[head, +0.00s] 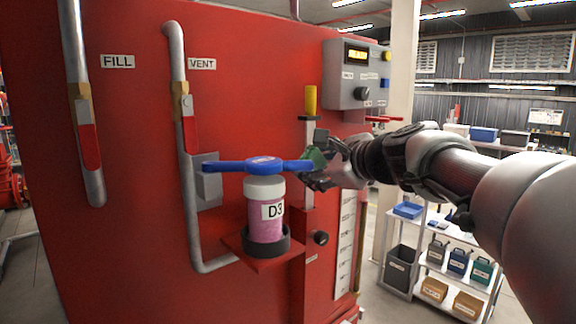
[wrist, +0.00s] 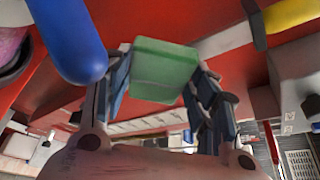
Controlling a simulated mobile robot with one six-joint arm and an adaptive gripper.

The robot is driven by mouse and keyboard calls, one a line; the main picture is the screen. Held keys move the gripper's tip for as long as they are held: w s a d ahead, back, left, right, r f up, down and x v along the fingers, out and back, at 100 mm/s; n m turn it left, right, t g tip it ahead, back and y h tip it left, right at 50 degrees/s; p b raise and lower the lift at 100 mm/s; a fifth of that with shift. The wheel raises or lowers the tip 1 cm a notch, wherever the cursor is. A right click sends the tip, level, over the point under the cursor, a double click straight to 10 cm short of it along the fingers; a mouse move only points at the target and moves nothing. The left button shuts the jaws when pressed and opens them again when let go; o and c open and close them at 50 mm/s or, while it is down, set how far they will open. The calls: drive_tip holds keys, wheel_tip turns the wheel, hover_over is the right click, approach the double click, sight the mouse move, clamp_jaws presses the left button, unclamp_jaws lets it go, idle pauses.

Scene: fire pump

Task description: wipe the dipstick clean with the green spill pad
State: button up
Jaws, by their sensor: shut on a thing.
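The dipstick has a yellow handle (head: 311,99) and stands upright against the red tank in the head view. Its handle also shows at the upper right of the wrist view (wrist: 292,13), with a pale metal strip beside it. My gripper (head: 322,168) is shut on the green spill pad (head: 314,157), just below the handle and close to the metal part under it. In the wrist view the pad (wrist: 163,70) sits between the two fingers. Whether the pad touches the dipstick cannot be told. The dipstick's lower part is partly hidden by my gripper.
A grey control box (head: 356,75) is above right. A shelf with containers (head: 455,262) stands lower right.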

sight(317, 150)
wheel_tip(317, 150, up, 4)
drive_tip(key=p, duration=0.3)
idle(0.5)
drive_tip(key=shift+s+f, duration=0.1)
drive_tip(key=shift+s+d, duration=0.45)
drive_tip(key=shift+s, duration=0.15)
drive_tip(key=shift+w, duration=0.1)
drive_tip(key=shift+f+b, duration=0.1)
drive_tip(key=shift+b, duration=0.2)
wheel_tip(317, 150, down, 7)
drive_tip(key=b, duration=0.6)
drive_tip(key=shift+b, duration=0.35)
